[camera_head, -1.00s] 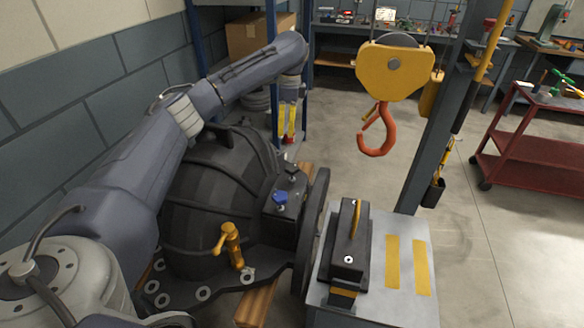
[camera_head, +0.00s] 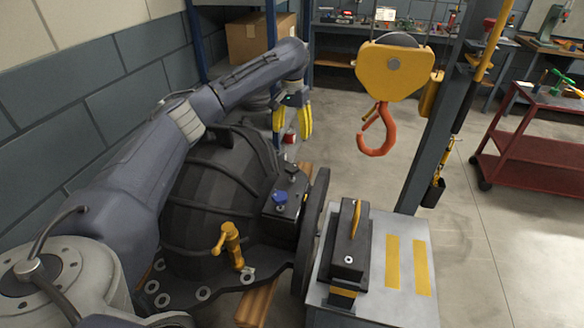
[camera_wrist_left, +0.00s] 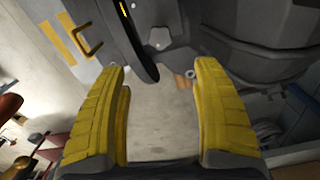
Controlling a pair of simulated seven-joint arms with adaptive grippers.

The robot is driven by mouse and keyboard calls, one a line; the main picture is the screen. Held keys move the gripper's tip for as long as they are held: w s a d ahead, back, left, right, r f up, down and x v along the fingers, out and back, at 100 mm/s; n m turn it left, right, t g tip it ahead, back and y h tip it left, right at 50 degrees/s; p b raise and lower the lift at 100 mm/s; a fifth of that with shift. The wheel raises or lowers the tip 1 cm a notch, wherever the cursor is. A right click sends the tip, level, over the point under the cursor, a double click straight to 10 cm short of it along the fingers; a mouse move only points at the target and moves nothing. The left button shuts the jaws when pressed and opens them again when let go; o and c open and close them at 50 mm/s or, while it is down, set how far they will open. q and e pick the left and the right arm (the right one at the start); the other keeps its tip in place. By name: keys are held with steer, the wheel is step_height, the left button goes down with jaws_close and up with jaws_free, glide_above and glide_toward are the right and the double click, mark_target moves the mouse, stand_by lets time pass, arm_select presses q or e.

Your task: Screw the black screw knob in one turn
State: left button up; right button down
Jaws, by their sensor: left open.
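The dark casing (camera_head: 215,185) stands in the middle left of the head view. On its right side is a small black box with a blue knob (camera_head: 280,198) and, behind it, a small black knob (camera_head: 291,169), which seems to be the screw knob. My left gripper (camera_head: 293,133) hangs beyond the casing, past the black knob and apart from it. Its yellow fingers are spread and empty. In the left wrist view the open fingers (camera_wrist_left: 160,72) have bare floor between them. I cannot make out the black knob there. My right gripper is not in view.
A yellow crane block with an orange hook (camera_head: 378,135) hangs right of my left gripper. A grey metal stand (camera_head: 405,295) carries a black block with a yellow handle. A red cart (camera_head: 530,155) stands far right.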

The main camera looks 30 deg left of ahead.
mark_target(292, 167)
arm_select(q)
step_height(292, 167, down, 16)
steer(key=shift+r, duration=0.1)
stand_by(0.5)
steer(key=c, duration=1.3)
steer(key=shift+c, duration=0.3)
steer(key=shift+m, duration=0.3)
steer(key=m, duration=0.5)
steer(key=shift+m, duration=2.7)
